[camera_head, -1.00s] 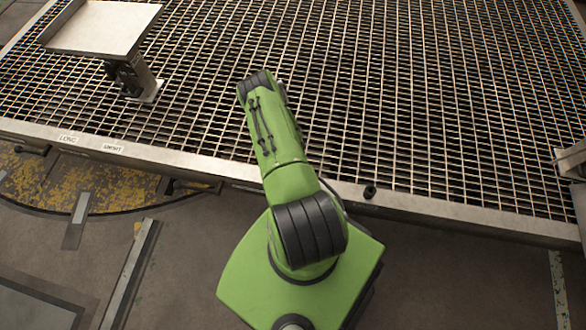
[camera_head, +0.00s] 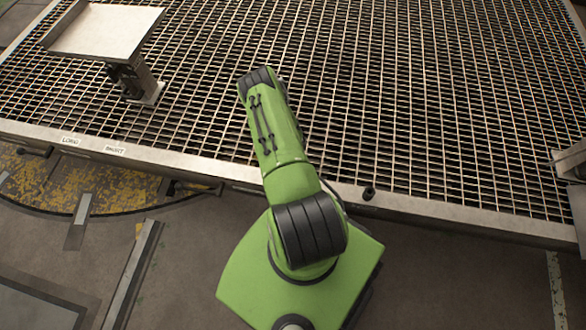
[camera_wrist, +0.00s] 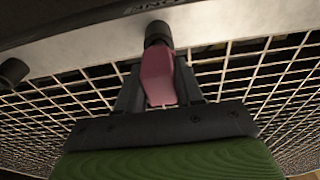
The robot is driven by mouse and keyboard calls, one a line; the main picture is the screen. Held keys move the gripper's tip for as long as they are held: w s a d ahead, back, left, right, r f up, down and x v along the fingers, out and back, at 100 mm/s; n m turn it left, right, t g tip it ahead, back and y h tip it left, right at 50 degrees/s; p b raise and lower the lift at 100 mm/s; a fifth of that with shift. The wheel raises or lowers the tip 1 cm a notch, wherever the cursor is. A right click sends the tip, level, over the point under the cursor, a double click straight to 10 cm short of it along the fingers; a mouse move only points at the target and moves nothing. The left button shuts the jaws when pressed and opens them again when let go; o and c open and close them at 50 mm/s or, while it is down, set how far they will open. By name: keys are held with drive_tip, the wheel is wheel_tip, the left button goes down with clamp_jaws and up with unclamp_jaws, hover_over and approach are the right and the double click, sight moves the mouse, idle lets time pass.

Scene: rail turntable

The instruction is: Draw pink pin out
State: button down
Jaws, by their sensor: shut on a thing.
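The pink pin (camera_wrist: 158,76) shows in the wrist view, with a dark round end (camera_wrist: 158,33) at its top against the pale metal edge. My gripper (camera_wrist: 158,88) is shut on the pink part, one dark finger on each side. How deep the pin sits in anything cannot be told. In the head view my green arm hides the gripper and the pin.
A grated platform (camera_head: 400,90) with a pale metal front rim (camera_head: 430,207) fills the far side. A tray on a post (camera_head: 103,32) stands on it at the upper left. LONG and SHORT labels (camera_head: 92,145) mark the rim. A dark knob (camera_head: 368,192) sits on the rim, right of my arm.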

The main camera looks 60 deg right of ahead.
drive_tip(key=shift+r+p, duration=1.45)
drive_tip(key=shift+r, duration=0.9)
drive_tip(key=shift+r+p, duration=1.8)
drive_tip(key=shift+r, duration=0.75)
